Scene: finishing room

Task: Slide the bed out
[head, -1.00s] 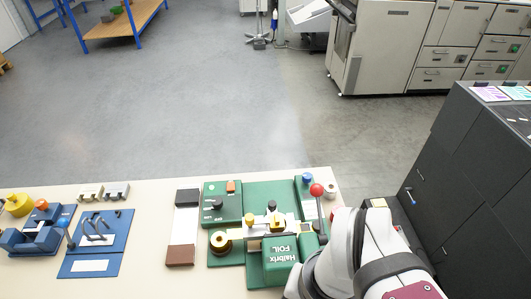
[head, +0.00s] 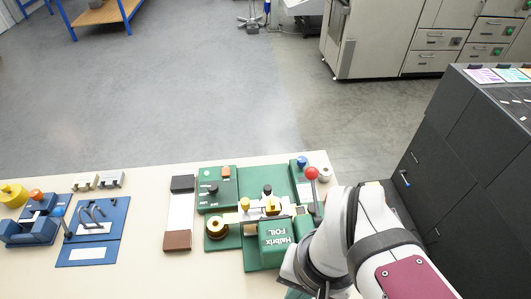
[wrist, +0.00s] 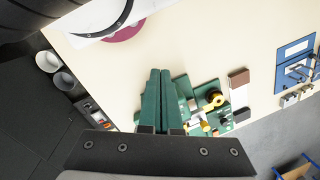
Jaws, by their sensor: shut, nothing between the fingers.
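The green foil machine (head: 222,192) stands near the back edge of the table, with a block lettered "Halbrix FOIL" (head: 274,241), a brass roll (head: 216,228) and a red-knobbed lever (head: 312,174). A green plate shows under its front; I cannot tell for certain which part is the bed. The machine (wrist: 200,117) also shows in the wrist view, partly hidden behind my fingers. My gripper (wrist: 159,72) has two long green fingers, shut together and empty.
Left of the machine lie a white block with dark ends (head: 180,213), a blue board with hooks (head: 97,233) and a blue fixture with a yellow part (head: 30,232). Dark cabinets (head: 470,160) stand close on the right. The table's front left is clear.

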